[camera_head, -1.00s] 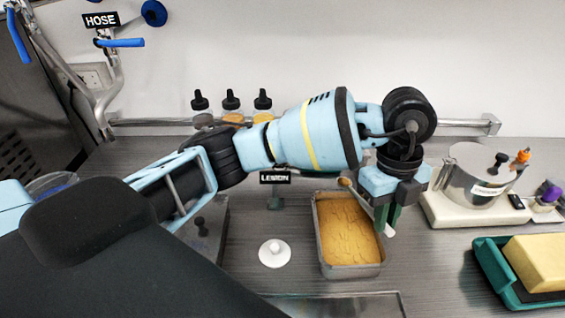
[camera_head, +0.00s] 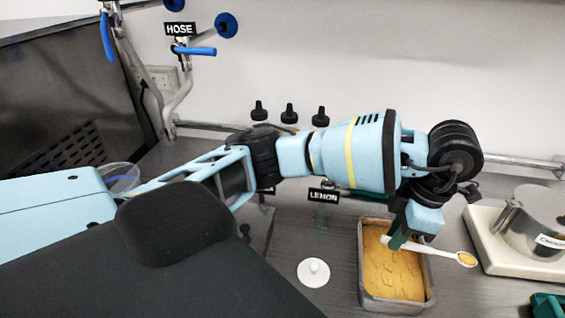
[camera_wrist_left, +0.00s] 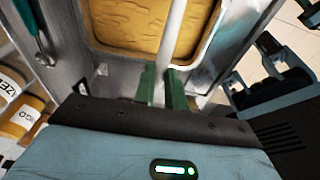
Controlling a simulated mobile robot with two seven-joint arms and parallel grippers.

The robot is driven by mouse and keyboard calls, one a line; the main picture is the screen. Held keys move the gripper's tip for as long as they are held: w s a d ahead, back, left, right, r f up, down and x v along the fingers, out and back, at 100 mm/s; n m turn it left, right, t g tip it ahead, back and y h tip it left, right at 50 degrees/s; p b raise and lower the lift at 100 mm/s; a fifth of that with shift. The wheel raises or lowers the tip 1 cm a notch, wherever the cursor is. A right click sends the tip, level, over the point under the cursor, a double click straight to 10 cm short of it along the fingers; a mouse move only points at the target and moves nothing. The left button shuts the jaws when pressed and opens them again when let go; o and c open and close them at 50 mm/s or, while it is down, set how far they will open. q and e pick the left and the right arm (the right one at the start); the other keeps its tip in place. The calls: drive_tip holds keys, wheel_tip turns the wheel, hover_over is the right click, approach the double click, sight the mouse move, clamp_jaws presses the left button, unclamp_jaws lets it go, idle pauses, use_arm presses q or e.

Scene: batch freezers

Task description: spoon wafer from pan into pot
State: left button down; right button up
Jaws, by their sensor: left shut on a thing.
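My left gripper (camera_head: 398,240) is shut on the white handle of a spoon (camera_head: 440,250) above the pan. The spoon points right, and its bowl holds some tan wafer, past the pan's right rim. The handle also shows between the green fingers (camera_wrist_left: 163,88) in the left wrist view. The metal pan (camera_head: 366,290) holds tan wafer (camera_head: 395,275) with a marked surface. The pot (camera_head: 535,225), a steel cylinder with a label on a pale base, stands to the right and is cut off by the picture edge.
A white round lid with a knob (camera_head: 313,272) lies left of the pan. A LEMON sign (camera_head: 323,197) stands behind it. Several dark-capped bottles (camera_head: 289,113) stand by the back wall.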

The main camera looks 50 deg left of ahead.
use_arm(q)
drive_tip(key=a+m+t, duration=0.1)
drive_tip(key=a+m, duration=0.3)
drive_tip(key=m, duration=0.8)
drive_tip(key=s+a+m+t+h, duration=0.1)
drive_tip(key=a+m, duration=0.3)
drive_tip(key=m, duration=0.8)
drive_tip(key=shift+s+f+m+t+h, duration=0.15)
drive_tip(key=shift+f+m+t+h, duration=0.15)
drive_tip(key=shift+f, duration=0.05)
drive_tip(key=shift+s+d, duration=0.15)
